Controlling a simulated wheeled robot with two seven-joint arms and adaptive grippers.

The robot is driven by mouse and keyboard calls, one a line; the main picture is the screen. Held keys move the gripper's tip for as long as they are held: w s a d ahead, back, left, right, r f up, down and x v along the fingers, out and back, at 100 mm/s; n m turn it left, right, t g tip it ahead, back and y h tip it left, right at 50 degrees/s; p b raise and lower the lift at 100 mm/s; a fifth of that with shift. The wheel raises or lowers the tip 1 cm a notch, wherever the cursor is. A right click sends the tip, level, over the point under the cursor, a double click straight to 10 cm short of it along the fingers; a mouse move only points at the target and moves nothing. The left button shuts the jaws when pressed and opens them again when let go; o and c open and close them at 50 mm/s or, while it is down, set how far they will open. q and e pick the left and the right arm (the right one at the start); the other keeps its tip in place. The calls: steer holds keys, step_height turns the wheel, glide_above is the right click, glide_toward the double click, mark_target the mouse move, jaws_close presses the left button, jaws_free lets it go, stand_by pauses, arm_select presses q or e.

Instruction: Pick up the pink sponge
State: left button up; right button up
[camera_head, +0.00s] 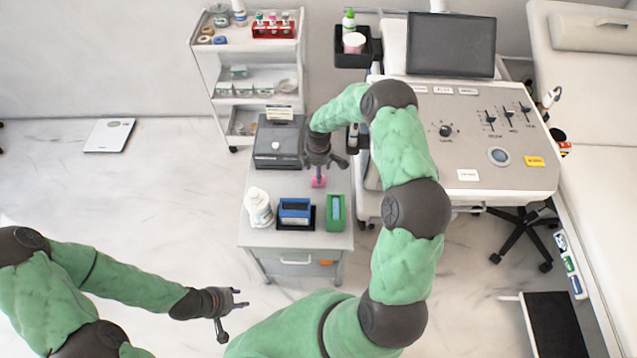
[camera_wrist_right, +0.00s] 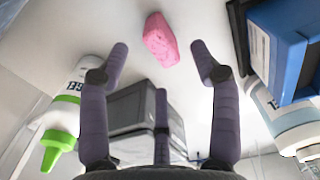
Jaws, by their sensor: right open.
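The pink sponge (camera_head: 318,181) lies on top of the small grey cabinet (camera_head: 262,237). In the right wrist view the pink sponge (camera_wrist_right: 161,40) sits just beyond the spread fingertips, between their lines, and nothing visibly touches it. My right gripper (camera_head: 325,172) is above the cabinet, close to the sponge, and partly covers it in the head view. In the wrist view the right gripper (camera_wrist_right: 159,62) is open and empty. My left gripper (camera_head: 235,308) is open and empty over the floor, left of the cabinet's front.
On the cabinet stand a white bottle (camera_head: 259,208), a blue box (camera_head: 295,211), a green holder (camera_head: 336,212) and a dark grey device (camera_head: 278,142). A white trolley (camera_head: 201,65) stands behind. A console (camera_head: 470,150) stands to the right. The floor at left is mostly clear.

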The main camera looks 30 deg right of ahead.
step_height(320, 180, down, 5)
steer(key=shift+w+d+f+b, duration=0.1)
steer(key=shift+w+b, duration=0.05)
steer(key=shift+b, duration=1)
steer(key=c, duration=1)
